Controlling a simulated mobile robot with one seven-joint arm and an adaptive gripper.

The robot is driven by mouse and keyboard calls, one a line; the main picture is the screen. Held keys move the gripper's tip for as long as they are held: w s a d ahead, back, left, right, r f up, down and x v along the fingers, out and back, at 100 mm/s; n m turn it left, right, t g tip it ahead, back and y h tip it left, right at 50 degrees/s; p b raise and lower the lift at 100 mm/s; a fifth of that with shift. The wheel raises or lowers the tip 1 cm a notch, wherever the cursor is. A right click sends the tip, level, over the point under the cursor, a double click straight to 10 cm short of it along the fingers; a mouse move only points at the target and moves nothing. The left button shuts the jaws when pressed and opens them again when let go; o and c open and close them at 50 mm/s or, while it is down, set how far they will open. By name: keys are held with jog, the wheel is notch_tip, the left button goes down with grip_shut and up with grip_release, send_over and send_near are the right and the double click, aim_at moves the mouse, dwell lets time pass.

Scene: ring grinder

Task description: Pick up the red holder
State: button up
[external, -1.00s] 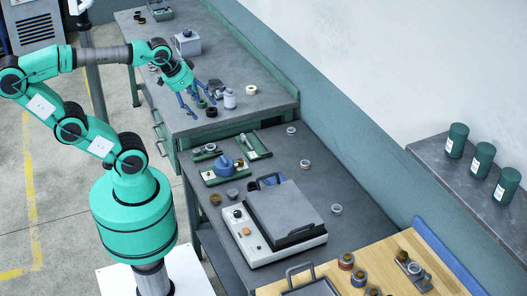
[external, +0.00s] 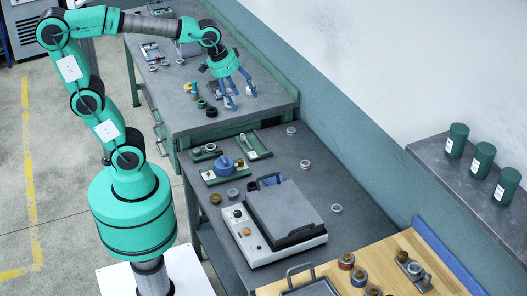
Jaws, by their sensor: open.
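I cannot make out a clearly red holder in the external view. A small cup with a reddish band (external: 346,261) stands on the wooden table at the lower right, but I cannot tell whether it is the holder. My gripper (external: 241,98) is open and points down over the right part of the far grey table. Its blue fingers are near a pale bottle (external: 230,101), which they partly hide. I cannot tell whether they touch it. A white ring seen there earlier is now hidden by the fingers.
A green tray with a blue part (external: 224,164) and a grey machine (external: 285,215) occupy the nearer bench. Green canisters (external: 482,158) stand on the right shelf.

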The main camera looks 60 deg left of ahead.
jog(key=w+d+f+g+p, duration=0.1)
jog(key=w+d+f+p, duration=0.1)
jog(key=w+d, duration=0.9)
jog(key=n+g+p, duration=0.1)
jog(key=g+p, duration=0.2)
jog(key=p, duration=0.2)
send_over(347, 256)
notch_tip(347, 256, down, 28)
jog(key=shift+w+y, duration=0.15)
jog(key=shift+y, duration=0.25)
jog(key=shift+d+f, duration=0.1)
jog(key=shift+f, duration=0.1)
jog(key=shift+f, duration=4.15)
jog(key=shift+f, duration=2.6)
